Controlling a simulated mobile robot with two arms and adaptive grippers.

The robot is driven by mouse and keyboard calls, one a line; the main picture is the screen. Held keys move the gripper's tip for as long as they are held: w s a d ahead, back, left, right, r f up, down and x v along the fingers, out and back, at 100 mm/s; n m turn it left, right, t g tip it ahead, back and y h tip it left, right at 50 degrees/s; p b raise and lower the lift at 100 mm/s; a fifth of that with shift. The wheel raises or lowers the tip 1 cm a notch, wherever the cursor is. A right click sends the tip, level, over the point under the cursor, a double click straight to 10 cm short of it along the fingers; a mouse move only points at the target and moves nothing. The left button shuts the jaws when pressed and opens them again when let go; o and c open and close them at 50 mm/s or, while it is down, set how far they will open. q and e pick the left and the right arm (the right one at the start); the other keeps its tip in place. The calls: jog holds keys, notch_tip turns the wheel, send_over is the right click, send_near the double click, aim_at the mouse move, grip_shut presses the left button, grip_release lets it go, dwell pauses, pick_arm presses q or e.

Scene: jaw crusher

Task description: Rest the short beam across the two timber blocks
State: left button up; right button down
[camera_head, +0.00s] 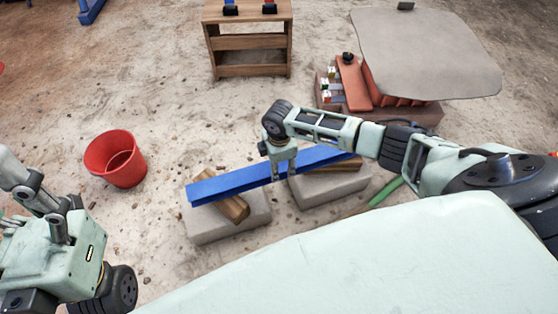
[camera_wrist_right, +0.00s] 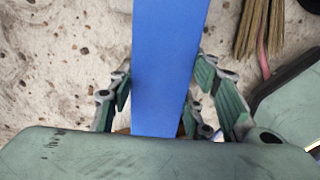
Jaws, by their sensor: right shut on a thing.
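The blue short beam (camera_head: 240,180) spans above two pale concrete blocks, its left end over the left timber block (camera_head: 237,209) and its right end over the right timber block (camera_head: 345,165). Whether it touches both timbers I cannot tell. My right gripper (camera_head: 281,172) reaches down and is shut on the beam near its middle. In the right wrist view the beam (camera_wrist_right: 168,65) runs between the fingers (camera_wrist_right: 165,100). My left gripper (camera_head: 38,190) is at the left edge, away from the beam, and its opening is unclear.
The left concrete block (camera_head: 232,228) and right concrete block (camera_head: 330,188) stand on sandy ground. A red bucket (camera_head: 115,160) stands to the left. A wooden stand (camera_head: 250,71) and a red machine with a grey top (camera_head: 425,55) are behind. A brush (camera_wrist_right: 258,28) shows in the wrist view.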

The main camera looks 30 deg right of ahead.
jog(key=shift+w+f, duration=0.1)
dwell(0.7)
jog(key=c, duration=0.9)
grip_release()
jog(key=shift+o, duration=0.3)
jog(key=shift+s+f, duration=0.2)
jog(key=shift+w+r, duration=0.1)
jog(key=shift+r, duration=0.05)
